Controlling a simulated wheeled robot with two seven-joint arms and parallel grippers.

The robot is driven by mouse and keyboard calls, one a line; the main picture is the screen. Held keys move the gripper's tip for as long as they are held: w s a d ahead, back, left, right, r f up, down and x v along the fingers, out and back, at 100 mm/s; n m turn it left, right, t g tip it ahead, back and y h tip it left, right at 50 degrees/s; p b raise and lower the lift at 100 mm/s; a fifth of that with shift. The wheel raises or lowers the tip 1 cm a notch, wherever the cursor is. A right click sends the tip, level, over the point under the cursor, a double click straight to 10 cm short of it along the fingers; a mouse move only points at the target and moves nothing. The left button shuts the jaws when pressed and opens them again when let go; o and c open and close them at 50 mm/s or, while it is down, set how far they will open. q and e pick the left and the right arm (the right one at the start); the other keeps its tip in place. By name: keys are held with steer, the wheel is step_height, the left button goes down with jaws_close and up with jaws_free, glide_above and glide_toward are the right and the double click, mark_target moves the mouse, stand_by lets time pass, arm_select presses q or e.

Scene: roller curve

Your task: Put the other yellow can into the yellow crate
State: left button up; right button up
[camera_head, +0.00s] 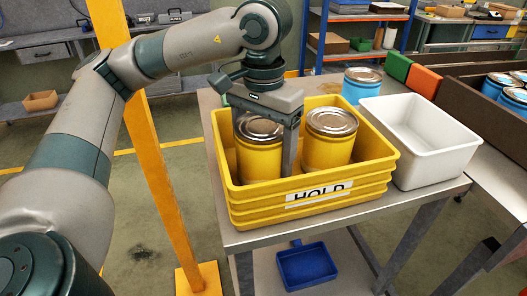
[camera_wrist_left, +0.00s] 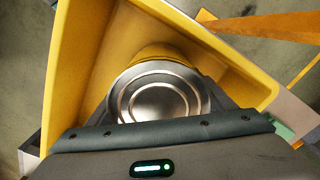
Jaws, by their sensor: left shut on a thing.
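The yellow crate (camera_head: 308,210), marked HOLD, stands on the grey table. Two yellow cans with silver lids are inside it, both upright. My left gripper (camera_head: 266,142) points down into the crate and is shut on the left yellow can (camera_head: 258,163), with a finger on each side of it. The second yellow can (camera_head: 329,150) stands to its right, just beyond the right finger. In the left wrist view the held can (camera_wrist_left: 158,100) sits between the fingers, and the crate's wall (camera_wrist_left: 82,70) surrounds it. The can's base is hidden by the crate's front wall. My right gripper is not in view.
A white tub (camera_head: 420,150) stands right of the crate, close to it. A blue can (camera_head: 361,88) stands behind on the table. Green and orange boxes (camera_head: 410,76) and a brown-sided bay with blue cans (camera_head: 505,92) are further right. A yellow post (camera_head: 150,150) rises left of the table.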

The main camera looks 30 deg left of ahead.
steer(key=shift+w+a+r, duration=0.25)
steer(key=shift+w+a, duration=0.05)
arm_select(q)
steer(key=o, duration=1.3)
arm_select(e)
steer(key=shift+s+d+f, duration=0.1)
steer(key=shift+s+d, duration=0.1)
arm_select(q)
steer(key=shift+f, duration=0.1)
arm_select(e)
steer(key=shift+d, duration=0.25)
